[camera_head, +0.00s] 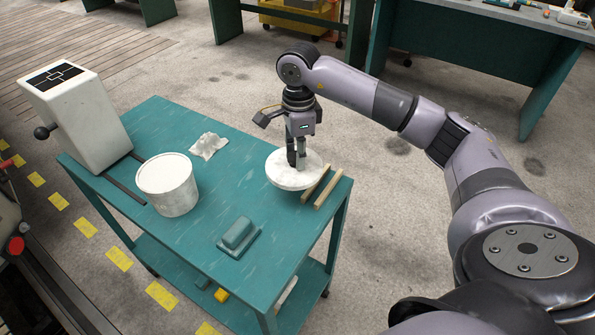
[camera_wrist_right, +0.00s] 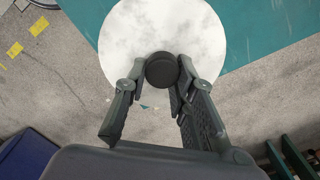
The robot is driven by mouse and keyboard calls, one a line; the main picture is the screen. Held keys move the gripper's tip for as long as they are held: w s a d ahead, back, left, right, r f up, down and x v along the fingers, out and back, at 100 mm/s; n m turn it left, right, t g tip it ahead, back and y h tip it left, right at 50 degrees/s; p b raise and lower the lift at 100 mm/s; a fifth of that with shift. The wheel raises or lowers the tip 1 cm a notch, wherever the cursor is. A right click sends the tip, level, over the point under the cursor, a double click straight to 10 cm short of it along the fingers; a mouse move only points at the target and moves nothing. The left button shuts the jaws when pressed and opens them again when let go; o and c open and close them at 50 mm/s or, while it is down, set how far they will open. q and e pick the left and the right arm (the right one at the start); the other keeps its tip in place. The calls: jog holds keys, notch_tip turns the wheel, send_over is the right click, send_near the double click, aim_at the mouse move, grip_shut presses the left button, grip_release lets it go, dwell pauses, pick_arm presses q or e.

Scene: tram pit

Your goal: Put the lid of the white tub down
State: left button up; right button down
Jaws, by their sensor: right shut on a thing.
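The white tub (camera_head: 168,188) stands upright on the left part of the teal cart, and its top looks white and open or filled; I cannot tell which. The round white lid (camera_head: 284,180) is at the cart's right end, beside and partly over two wooden strips. My right gripper (camera_head: 297,162) points down over the lid and is shut on its dark knob. The right wrist view shows the fingers on both sides of the dark round knob (camera_wrist_right: 161,70), with the pale lid (camera_wrist_right: 150,30) beneath. I cannot tell whether the lid rests on the strips. My left gripper is not in view.
The teal cart (camera_head: 195,235) also carries two wooden strips (camera_head: 322,187), a crumpled white cloth (camera_head: 208,145), a teal block-shaped object (camera_head: 238,235) and a white box-shaped device (camera_head: 80,115). Cart top between tub and lid is mostly clear. A workbench (camera_head: 480,40) stands behind.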

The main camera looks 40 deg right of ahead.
notch_tip(320, 180, down, 2)
jog(key=shift+s+f, duration=0.1)
jog(key=shift+f, duration=0.65)
jog(key=f+p, duration=0.1)
jog(key=f, duration=0.2)
jog(key=shift+w+f, duration=0.15)
jog(key=shift+w, duration=0.05)
jog(key=shift+d+f, duration=0.1)
jog(key=shift+f, duration=0.15)
jog(key=c, duration=1.4)
grip_release()
jog(key=shift+o, duration=0.3)
